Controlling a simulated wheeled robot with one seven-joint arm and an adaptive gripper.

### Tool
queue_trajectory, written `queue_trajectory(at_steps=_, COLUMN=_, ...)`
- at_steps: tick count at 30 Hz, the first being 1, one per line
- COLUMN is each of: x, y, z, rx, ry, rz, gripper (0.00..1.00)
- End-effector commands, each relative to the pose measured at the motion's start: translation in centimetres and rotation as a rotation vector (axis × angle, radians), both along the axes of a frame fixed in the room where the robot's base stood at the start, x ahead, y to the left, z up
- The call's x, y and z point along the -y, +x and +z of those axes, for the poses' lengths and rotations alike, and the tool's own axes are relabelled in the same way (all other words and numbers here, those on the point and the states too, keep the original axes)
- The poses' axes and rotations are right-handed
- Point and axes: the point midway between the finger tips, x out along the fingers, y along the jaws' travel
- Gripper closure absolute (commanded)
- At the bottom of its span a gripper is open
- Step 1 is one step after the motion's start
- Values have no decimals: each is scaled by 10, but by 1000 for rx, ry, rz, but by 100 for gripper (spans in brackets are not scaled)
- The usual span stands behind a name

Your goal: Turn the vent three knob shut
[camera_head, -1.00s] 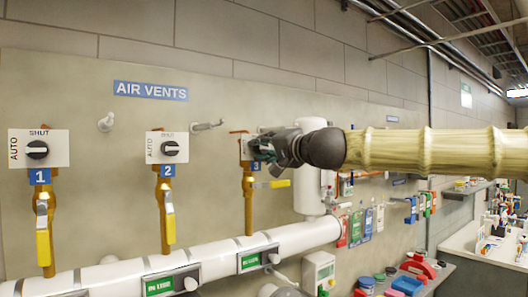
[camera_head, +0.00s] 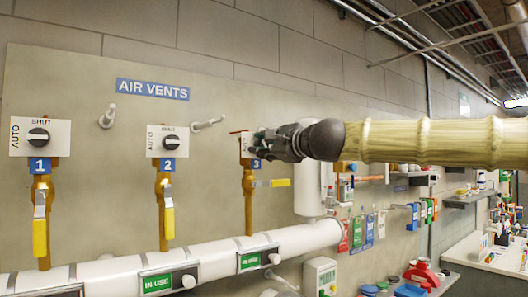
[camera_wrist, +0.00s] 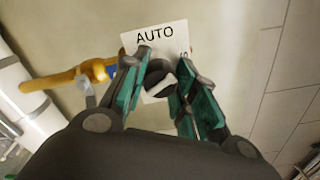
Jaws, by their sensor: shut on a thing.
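The vent three knob (camera_wrist: 160,82) is a black round knob with a white pointer bar, on a white plate (camera_wrist: 142,38) lettered AUTO; the SHUT lettering is mostly covered. My gripper (camera_wrist: 161,75) is shut on the knob, with its green fingers on both sides of it. In the head view my gripper (camera_head: 262,145) covers the knob and most of the plate (camera_head: 245,147). The blue 3 tag (camera_head: 256,166) shows just below my gripper.
Vent knobs one (camera_head: 38,137) and two (camera_head: 170,142) are to the left under the AIR VENTS sign (camera_head: 152,89). A yellow lever (camera_head: 280,183) sticks out below my gripper. A white pipe (camera_head: 215,257) runs along the bottom.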

Motion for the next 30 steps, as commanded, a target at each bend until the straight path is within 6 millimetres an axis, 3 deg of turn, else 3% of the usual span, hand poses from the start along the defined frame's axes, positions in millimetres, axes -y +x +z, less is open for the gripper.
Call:
queue_trajectory(at_steps=15, x=0, y=0, z=-2, rx=-231, ry=318, rz=-1, gripper=95)
queue_trajectory(at_steps=30, x=0, y=1, z=-1, rx=-297, ry=407, rz=-2, gripper=96)
